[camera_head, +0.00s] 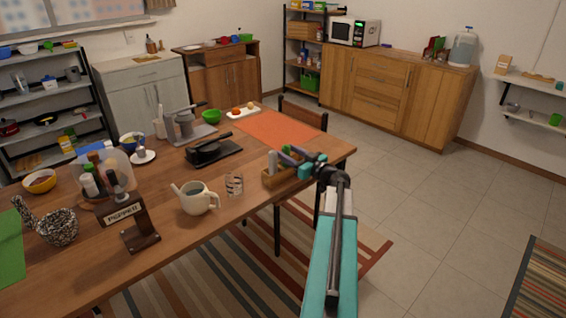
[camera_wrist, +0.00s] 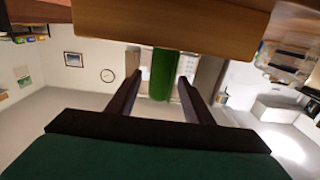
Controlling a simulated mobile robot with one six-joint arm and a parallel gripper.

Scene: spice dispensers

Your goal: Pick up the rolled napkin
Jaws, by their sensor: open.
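A green cylinder (camera_wrist: 163,76), which looks like the rolled napkin, shows between my gripper's two fingers in the wrist view. It juts out below a wooden block or box at the top. It lies closer to the right finger than to the left, and I cannot tell whether either touches it. My gripper (camera_head: 308,160) is open, beside the small wooden caddy (camera_head: 279,181) at the table's right edge in the head view. The caddy holds several items, including a green one (camera_head: 285,149) and a grey-white one (camera_head: 272,161). My gripper partly hides its right side.
A striped glass (camera_head: 234,184) and a cream pitcher (camera_head: 198,199) stand left of the caddy. A black press (camera_head: 207,151) lies behind them. A chair (camera_head: 303,115) stands at the table's far side.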

